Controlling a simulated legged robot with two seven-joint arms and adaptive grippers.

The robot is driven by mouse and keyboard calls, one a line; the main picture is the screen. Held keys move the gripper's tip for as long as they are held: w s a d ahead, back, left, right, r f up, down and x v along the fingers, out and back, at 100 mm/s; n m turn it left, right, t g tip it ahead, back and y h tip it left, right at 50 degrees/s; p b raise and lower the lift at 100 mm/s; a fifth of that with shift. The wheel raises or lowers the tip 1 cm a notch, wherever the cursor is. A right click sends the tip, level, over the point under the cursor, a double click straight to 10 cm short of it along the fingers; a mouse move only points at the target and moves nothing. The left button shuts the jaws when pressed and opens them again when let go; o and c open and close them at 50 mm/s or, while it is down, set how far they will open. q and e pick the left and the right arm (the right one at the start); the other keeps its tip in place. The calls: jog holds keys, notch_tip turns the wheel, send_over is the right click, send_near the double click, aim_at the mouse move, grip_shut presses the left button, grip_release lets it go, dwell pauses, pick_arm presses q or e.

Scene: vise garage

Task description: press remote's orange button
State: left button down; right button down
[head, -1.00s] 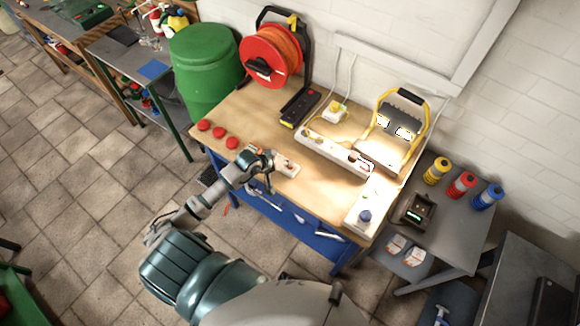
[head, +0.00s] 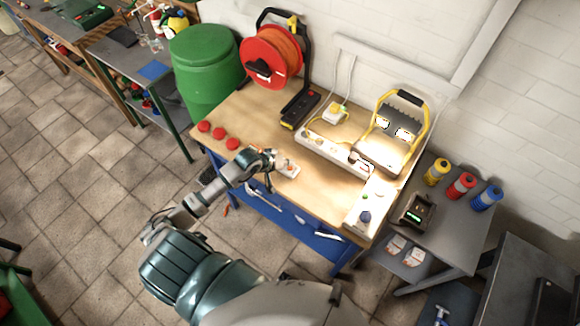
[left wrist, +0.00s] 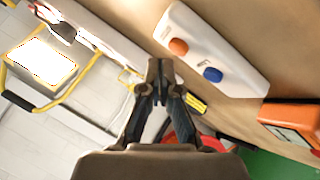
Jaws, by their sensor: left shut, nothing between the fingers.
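The remote is a white slab with an orange button (left wrist: 178,47) and a blue button (left wrist: 212,74), seen large in the left wrist view. In the head view the remote (head: 291,171) lies on the wooden workbench (head: 245,115), near its front edge. My left gripper (left wrist: 160,66) is shut and empty, its tips beside the orange button in the left wrist view. I cannot tell whether they touch it. In the head view the left gripper (head: 273,158) is just over the remote's far left end and partly covers it. My right gripper is not in view.
A power strip (head: 335,151), a lit work lamp (head: 390,135) and a red cable reel (head: 270,57) stand behind the remote. Several red round caps (head: 218,132) lie to the left. A white box with a blue knob (head: 367,210) is at the right end.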

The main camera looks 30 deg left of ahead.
aim_at(289, 168)
pick_arm(q)
jog(key=shift+r+p, duration=1.2)
jog(key=shift+r, duration=1.3)
